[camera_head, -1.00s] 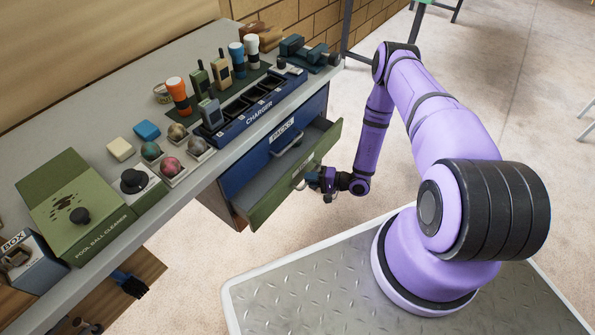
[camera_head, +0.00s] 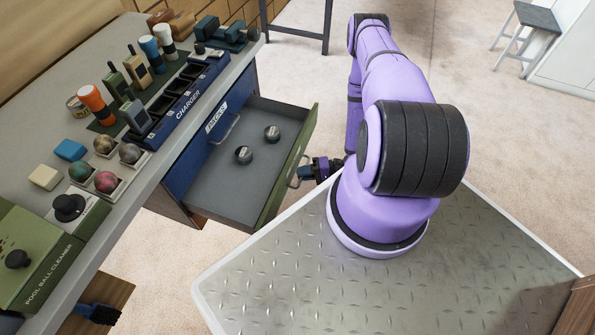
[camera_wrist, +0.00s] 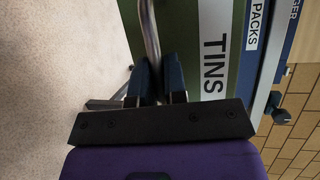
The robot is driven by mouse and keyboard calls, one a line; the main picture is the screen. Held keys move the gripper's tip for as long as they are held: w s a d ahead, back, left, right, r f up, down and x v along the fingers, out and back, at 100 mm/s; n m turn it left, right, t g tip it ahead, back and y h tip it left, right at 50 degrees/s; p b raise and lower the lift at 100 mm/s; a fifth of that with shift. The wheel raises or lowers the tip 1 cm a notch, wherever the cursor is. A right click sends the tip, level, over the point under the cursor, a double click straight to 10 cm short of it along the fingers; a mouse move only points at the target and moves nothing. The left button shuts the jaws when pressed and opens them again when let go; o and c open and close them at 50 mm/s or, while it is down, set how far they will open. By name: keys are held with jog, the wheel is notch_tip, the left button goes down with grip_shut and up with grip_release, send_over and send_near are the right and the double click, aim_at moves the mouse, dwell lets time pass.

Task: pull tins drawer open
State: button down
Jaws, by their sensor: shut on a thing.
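The metal bar handle (camera_head: 294,174) is on the drawer front. My gripper (camera_head: 307,172) is at this handle, and in the wrist view its two fingers (camera_wrist: 160,85) are shut on the handle bar (camera_wrist: 150,35). My arm hides part of the gripper in the head view.
The blue packs drawer (camera_head: 208,138) above is shut. The bench top carries a charger rack (camera_head: 190,100), radios, torches, balls in trays (camera_head: 107,182) and a green pool ball cleaner (camera_head: 40,262).

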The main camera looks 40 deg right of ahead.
jog(key=shift+d, duration=0.1)
jog(key=c, duration=1.2)
grip_release()
jog(key=v, duration=1.1)
